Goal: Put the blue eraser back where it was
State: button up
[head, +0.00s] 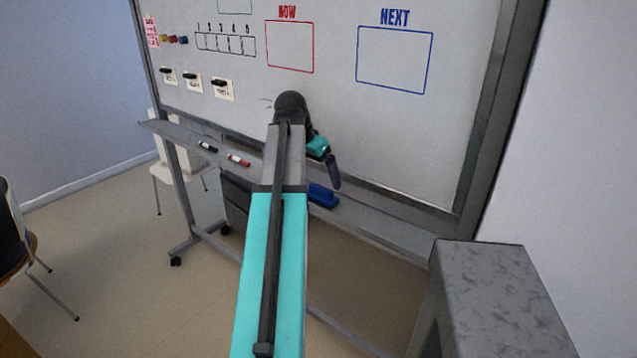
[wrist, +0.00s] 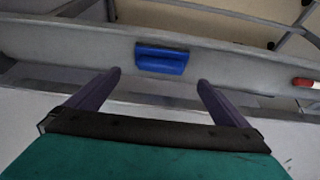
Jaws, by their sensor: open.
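The blue eraser (head: 322,196) lies on the grey tray (head: 378,221) below the whiteboard, just right of my arm in the head view. In the wrist view the eraser (wrist: 161,59) sits on the tray (wrist: 225,62), beyond my fingertips and between their lines. My gripper (wrist: 158,80) is open, with its two dark fingers apart and nothing between them. In the head view my gripper (head: 333,175) hangs close to the board, a little above the eraser. Part of the tray is hidden behind my arm.
A black marker (head: 207,147) and a red marker (head: 238,160) lie on the tray to the left. The whiteboard (head: 400,130) stands behind the tray. A grey block-like stand (head: 490,290) is at the front right. A chair (head: 12,230) is at the far left.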

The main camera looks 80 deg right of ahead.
jog(key=shift+b+v, duration=0.3)
jog(key=shift+v, duration=2.4)
